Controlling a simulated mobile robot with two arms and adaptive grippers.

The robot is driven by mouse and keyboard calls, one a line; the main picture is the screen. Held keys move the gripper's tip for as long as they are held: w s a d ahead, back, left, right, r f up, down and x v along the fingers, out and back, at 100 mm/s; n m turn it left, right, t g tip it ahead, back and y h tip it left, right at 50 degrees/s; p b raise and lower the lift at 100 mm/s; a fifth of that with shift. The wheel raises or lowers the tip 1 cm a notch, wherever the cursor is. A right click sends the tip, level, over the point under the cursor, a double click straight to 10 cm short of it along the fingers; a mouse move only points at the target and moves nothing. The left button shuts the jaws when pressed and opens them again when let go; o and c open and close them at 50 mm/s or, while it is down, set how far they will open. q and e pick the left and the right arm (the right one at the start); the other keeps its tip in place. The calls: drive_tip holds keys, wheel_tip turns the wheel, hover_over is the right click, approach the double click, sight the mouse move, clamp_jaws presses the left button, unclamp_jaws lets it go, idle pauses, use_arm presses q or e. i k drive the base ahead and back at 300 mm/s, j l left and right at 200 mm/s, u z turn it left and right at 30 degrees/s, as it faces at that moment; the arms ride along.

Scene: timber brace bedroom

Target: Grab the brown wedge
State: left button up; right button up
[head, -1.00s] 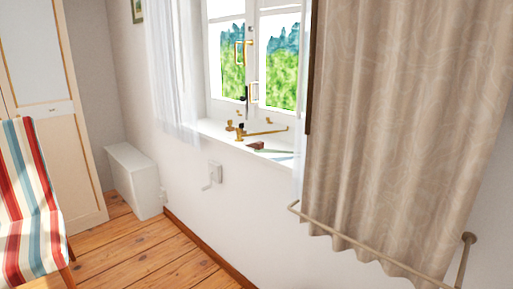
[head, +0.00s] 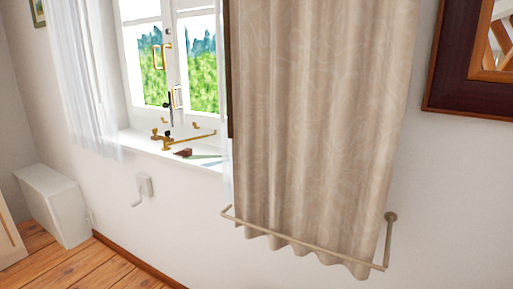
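A small brown wedge (head: 183,152) lies on the white window sill (head: 142,143), below the window and left of the beige curtain. It looks reddish-brown and is small in the head view. A brass window stay (head: 190,139) sits just behind and to the left of it. A thin green item (head: 205,156) and a pale blue-grey item lie close to its right; I cannot tell whether they touch it. Neither of my grippers is in view.
A beige curtain (head: 320,120) hangs right of the sill, with a rail (head: 300,246) around its bottom. A white box-like unit (head: 52,205) stands on the wooden floor at left. A dark-framed picture or mirror (head: 450,95) hangs at right. Some floor (head: 110,268) shows clear at lower left.

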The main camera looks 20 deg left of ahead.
sight(188, 152)
drive_tip(key=i+j+z, duration=0.1)
drive_tip(key=j+z, duration=0.25)
drive_tip(key=j, duration=0.3)
drive_tip(key=j+z, duration=0.3)
drive_tip(key=j, duration=0.35)
drive_tip(key=j+z, duration=0.35)
drive_tip(key=j, duration=0.3)
drive_tip(key=k+j+z, duration=0.3)
drive_tip(key=j, duration=0.3)
drive_tip(key=i+j, duration=0.05)
drive_tip(key=i, duration=0.05)
